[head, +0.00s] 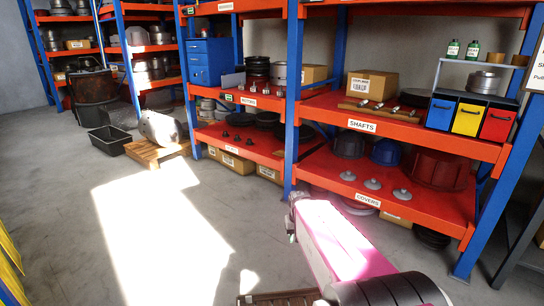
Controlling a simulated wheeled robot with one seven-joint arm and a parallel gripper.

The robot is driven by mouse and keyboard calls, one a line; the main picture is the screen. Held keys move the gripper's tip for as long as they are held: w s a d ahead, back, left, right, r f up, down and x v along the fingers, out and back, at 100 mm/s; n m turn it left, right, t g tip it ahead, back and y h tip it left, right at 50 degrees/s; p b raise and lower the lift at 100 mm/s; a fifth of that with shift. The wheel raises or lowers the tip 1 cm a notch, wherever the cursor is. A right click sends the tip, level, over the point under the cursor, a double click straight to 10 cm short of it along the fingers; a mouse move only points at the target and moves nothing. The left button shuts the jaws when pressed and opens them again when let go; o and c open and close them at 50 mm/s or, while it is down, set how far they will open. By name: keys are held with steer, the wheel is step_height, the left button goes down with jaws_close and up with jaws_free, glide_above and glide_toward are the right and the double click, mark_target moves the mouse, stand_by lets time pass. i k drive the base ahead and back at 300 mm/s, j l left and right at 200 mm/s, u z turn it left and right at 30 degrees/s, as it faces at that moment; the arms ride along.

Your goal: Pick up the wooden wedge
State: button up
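I cannot make out a wooden wedge anywhere in the head view. My arm reaches up from the bottom edge, a pink and white link with a dark round joint, in front of the shelves. No gripper fingers show, so I cannot see what my gripper holds, if anything.
Blue-and-orange shelving (400,132) spans the back and right, carrying boxes, metal parts and coloured bins (467,118). A wooden pallet (146,153) bears a pale rounded part (160,129), with a black tub (107,139) to its left. The sunlit floor (150,235) at left is clear.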

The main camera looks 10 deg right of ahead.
mark_target(281, 153)
steer(key=i+j+u, duration=0.3)
steer(key=i, duration=0.25)
steer(key=i+j+u, duration=0.3)
steer(key=i, duration=0.25)
steer(key=i+u, duration=0.3)
steer(key=i, duration=0.25)
steer(key=i+z, duration=0.15)
steer(key=i, duration=0.4)
steer(key=i+j+z, duration=0.15)
steer(key=i, duration=0.35)
steer(key=i+j+z, duration=0.15)
steer(key=i, duration=0.35)
steer(key=i+j+z, duration=0.15)
steer(key=i+z, duration=0.3)
steer(key=i+j+z, duration=0.2)
steer(key=z, duration=0.25)
steer(key=i+j+z, duration=0.25)
steer(key=j+z, duration=0.2)
steer(key=i+j+z, duration=0.15)
steer(key=j+z, duration=0.3)
steer(key=i+j+z, duration=0.4)
steer(key=i+j, duration=0.2)
steer(key=j, duration=0.2)
